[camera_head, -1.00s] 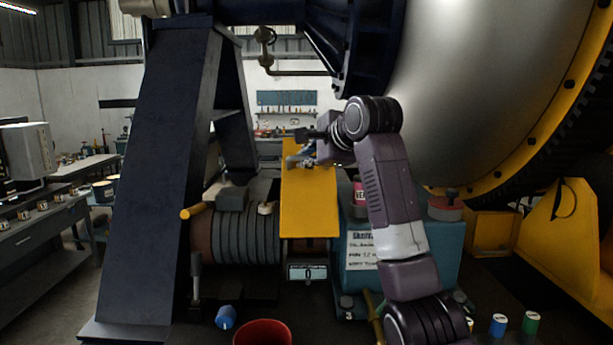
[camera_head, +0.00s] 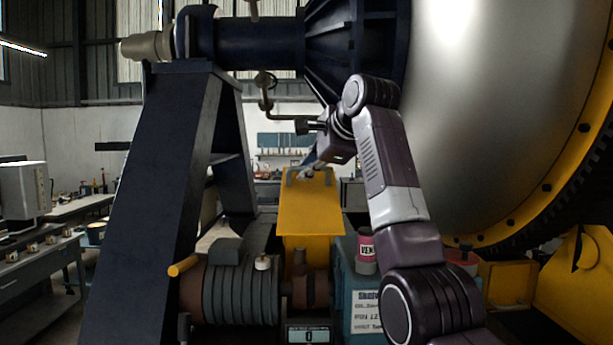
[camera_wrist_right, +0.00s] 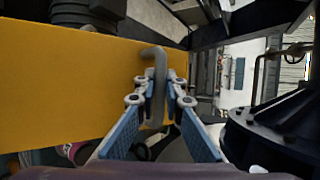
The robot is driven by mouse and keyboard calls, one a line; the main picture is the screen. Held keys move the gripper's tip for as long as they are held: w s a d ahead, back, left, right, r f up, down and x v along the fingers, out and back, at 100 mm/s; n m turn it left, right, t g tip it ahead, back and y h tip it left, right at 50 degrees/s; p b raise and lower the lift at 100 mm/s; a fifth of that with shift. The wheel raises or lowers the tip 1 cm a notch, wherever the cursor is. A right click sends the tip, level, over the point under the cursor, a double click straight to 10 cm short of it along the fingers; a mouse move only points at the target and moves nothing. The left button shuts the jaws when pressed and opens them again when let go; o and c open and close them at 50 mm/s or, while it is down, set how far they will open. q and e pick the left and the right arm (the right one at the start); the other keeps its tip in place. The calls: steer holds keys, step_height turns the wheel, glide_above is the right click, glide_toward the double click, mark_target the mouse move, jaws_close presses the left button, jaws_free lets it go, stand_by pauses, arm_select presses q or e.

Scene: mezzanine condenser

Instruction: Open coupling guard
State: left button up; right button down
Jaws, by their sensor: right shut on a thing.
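The yellow coupling guard (camera_head: 309,208) is raised and tilted in the head view, above the brown shaft coupling (camera_head: 309,290), which shows below it. A grey bar handle (camera_wrist_right: 159,72) stands near the guard's edge in the right wrist view. My right gripper (camera_head: 308,172) is at the guard's top edge, and its blue-padded fingers (camera_wrist_right: 159,92) are shut on the handle from both sides. The guard also fills the left of the wrist view (camera_wrist_right: 70,85). The guard's hinge is not clearly visible. My left gripper is in no view.
A ribbed motor (camera_head: 240,295) stands left of the coupling and a teal labelled box (camera_head: 365,305) to its right, with a pink can (camera_head: 366,250) on top. A dark slanted support (camera_head: 160,190) rises at left. A large metal drum (camera_head: 480,120) looms at right.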

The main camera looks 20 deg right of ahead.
steer(key=shift+w+d+r, duration=0.1)
steer(key=shift+w+r, duration=0.1)
steer(key=shift+r, duration=0.2)
steer(key=c, duration=2)
jaws_free()
steer(key=shift+w+f, duration=0.15)
steer(key=v, duration=1.2)
